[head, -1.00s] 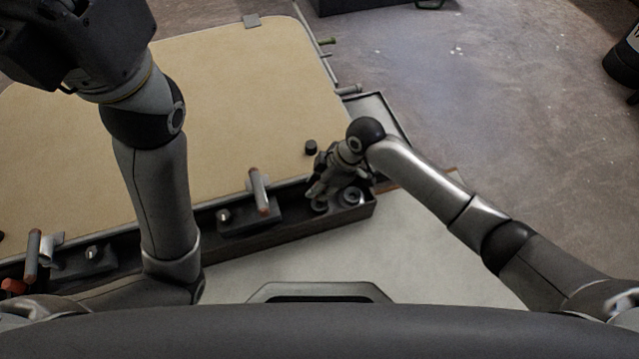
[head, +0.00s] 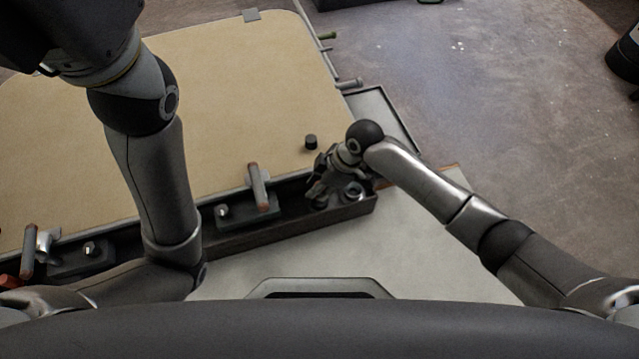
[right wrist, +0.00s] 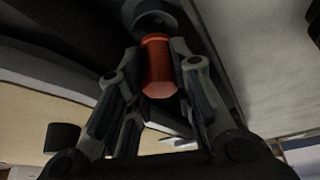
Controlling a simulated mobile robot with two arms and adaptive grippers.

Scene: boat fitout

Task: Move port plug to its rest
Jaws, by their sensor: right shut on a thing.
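My right gripper (head: 315,190) is low over the right end of a dark trough (head: 250,235), in the head view. In the right wrist view its two fingers (right wrist: 160,80) are closed around a red-orange piece (right wrist: 159,68) with a flat faceted end, which looks like the port plug. A dark round part (right wrist: 154,17) is at the far end of this piece; I cannot tell whether it belongs to the piece or is a seat. The fingers hide the piece in the head view. A metal ring (head: 353,192) shows in the trough just right of the gripper. My left gripper is out of view.
A tan panel (head: 200,110) lies behind the trough, with a small black cylinder (head: 311,142) on it near the right gripper. A shallow grey tray (head: 385,115) lies to the right.

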